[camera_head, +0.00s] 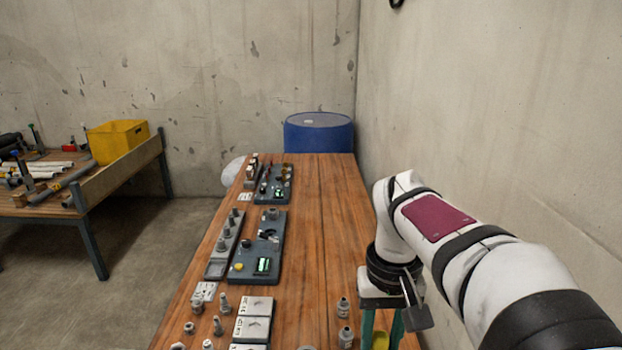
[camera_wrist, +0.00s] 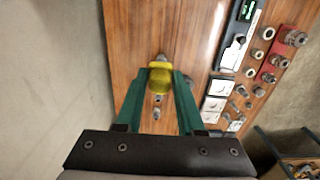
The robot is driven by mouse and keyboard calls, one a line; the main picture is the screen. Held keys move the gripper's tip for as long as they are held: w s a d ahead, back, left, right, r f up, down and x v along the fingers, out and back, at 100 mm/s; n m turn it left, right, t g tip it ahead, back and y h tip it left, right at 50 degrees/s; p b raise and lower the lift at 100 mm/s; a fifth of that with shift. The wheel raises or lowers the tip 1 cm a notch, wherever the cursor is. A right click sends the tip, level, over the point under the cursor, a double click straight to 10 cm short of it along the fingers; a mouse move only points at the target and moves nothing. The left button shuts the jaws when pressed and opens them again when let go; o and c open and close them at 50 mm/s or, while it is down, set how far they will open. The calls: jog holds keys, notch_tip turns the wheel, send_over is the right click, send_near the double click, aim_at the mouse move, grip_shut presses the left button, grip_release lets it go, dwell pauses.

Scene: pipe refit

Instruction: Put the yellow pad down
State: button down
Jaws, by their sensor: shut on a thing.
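The yellow pad (camera_wrist: 160,79) is between the green fingertips of my gripper (camera_wrist: 160,73) in the wrist view. The fingers are shut on it from both sides. In the head view, a bit of the yellow pad (camera_head: 380,341) shows between the fingers of my gripper (camera_head: 382,336) at the bottom edge. It is over the right side of the wooden bench (camera_head: 322,215). I cannot tell how high it is above the wood. A grey fitting (camera_wrist: 161,57) shows just beyond the pad and is partly hidden by it.
Two grey fittings (camera_head: 345,322) stand on the bench left of my gripper. Dark panels (camera_head: 245,262), white plates (camera_head: 250,327) and loose bolts (camera_head: 218,325) fill the left side. Bare wood lies along the middle and far right. A concrete wall (camera_head: 500,110) is close on the right.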

jog(key=shift+a, duration=0.1)
jog(key=s+a+f+n, duration=0.3)
jog(key=a+f+n, duration=0.5)
jog(key=a, duration=0.4)
jog(key=s+a+f+n, duration=0.3)
jog(key=a+f+n, duration=0.6)
jog(key=a, duration=0.4)
jog(key=shift+s+n, duration=0.35)
jog(key=shift+n, duration=0.15)
jog(key=shift+a, duration=0.1)
jog(key=s+a+f, duration=0.1)
jog(key=a+f, duration=0.1)
jog(key=a, duration=0.1)
jog(key=s+a+f, duration=0.2)
jog(key=a, duration=0.1)
jog(key=s+a+f, duration=0.2)
jog(key=a+f, duration=0.1)
jog(key=a, duration=0.1)
jog(key=shift+s+a+f, duration=0.1)
jog(key=shift+f, duration=1.7)
